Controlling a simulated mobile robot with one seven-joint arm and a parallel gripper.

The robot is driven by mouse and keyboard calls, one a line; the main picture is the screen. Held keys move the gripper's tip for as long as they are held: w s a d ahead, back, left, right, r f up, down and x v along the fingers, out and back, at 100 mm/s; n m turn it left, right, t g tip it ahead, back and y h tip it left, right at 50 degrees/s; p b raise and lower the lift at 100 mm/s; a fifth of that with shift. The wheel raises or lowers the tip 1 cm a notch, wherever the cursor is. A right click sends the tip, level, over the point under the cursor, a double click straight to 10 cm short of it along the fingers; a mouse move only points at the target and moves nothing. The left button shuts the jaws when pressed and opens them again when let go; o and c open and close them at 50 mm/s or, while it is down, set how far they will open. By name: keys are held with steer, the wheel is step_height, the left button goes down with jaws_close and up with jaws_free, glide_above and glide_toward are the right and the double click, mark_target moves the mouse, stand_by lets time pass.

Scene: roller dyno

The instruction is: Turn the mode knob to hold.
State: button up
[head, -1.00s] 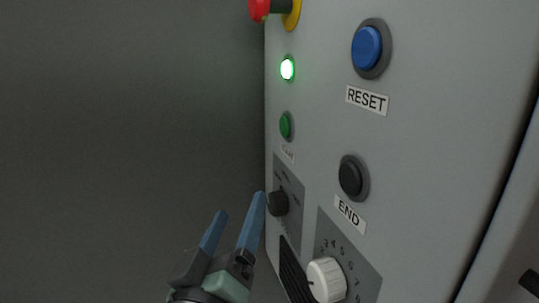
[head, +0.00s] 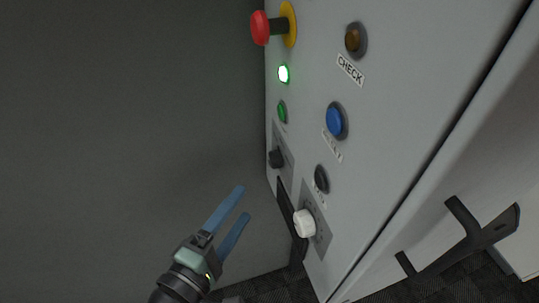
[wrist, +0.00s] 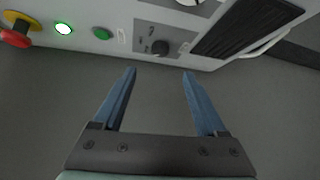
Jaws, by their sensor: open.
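A small black knob (head: 277,158) sits on a grey marked plate low on the panel's left side; I take it to be the mode knob. Its markings are too small to read, so its setting cannot be told. In the wrist view the same knob (wrist: 159,47) lies beyond and between my two fingertips. My gripper (head: 244,202) is open and empty, with blue fingers pointing at the panel. It is left of and below the knob in the head view, apart from it. The fingers also show in the wrist view (wrist: 159,72).
A white dial (head: 304,223) sits beside the black knob's plate, near a dark vent (wrist: 236,27). A red emergency button (head: 261,28), lit green lamp (head: 283,74), green button (head: 282,112), blue button (head: 336,121) and black button (head: 321,179) project from the panel. Space left of the panel is clear.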

mark_target(271, 165)
steer(key=p+x, duration=0.2)
steer(key=x, duration=1)
steer(key=shift+w+d+f, duration=0.1)
steer(key=shift+w+d, duration=0.05)
steer(key=shift+w, duration=0.05)
steer(key=shift+c, duration=0.2)
jaws_close()
